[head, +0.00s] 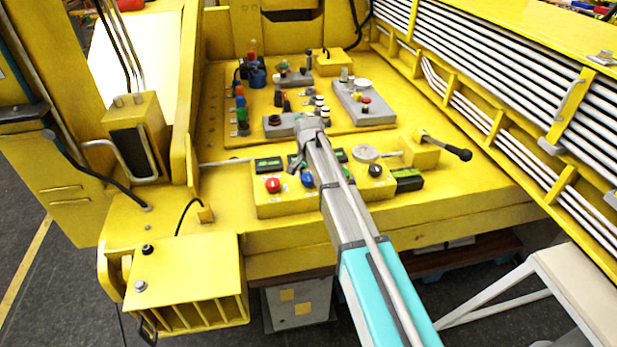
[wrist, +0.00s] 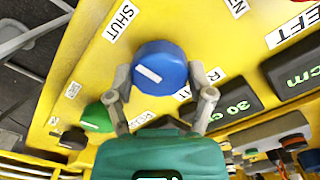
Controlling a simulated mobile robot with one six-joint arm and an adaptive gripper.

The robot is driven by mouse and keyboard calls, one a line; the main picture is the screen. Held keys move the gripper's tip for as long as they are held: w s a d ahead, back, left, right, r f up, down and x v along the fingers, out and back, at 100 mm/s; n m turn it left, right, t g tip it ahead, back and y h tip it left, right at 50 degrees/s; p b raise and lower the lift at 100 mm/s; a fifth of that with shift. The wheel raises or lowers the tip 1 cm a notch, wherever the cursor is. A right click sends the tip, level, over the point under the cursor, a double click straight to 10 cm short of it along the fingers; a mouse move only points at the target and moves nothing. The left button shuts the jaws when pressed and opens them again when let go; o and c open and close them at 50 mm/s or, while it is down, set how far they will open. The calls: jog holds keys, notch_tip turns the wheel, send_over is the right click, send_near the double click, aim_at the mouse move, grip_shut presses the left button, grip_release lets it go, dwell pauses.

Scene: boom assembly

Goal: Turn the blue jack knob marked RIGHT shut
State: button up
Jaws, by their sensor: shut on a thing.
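The blue jack knob (wrist: 160,66) is a round blue cap with a short white line on its face. The line lies slanted in the wrist view. My gripper (wrist: 158,72) has one finger on each side of the knob and is shut on it. A SHUT label (wrist: 122,21) is on the yellow panel at the upper left of the knob. A label below the knob is partly hidden by my gripper. In the head view the blue knob (head: 307,180) is on the front panel beside my gripper (head: 299,164).
A red knob (head: 273,185) and a black knob (head: 376,169) flank the blue one on the yellow panel (head: 285,206). A green knob (wrist: 97,117) is close to my left finger. A dark display (wrist: 228,103) is right of my fingers. A black-handled lever (head: 450,148) stands further right.

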jog(key=shift+m, duration=0.3)
jog(key=o, duration=1.1)
jog(key=shift+n, duration=0.5)
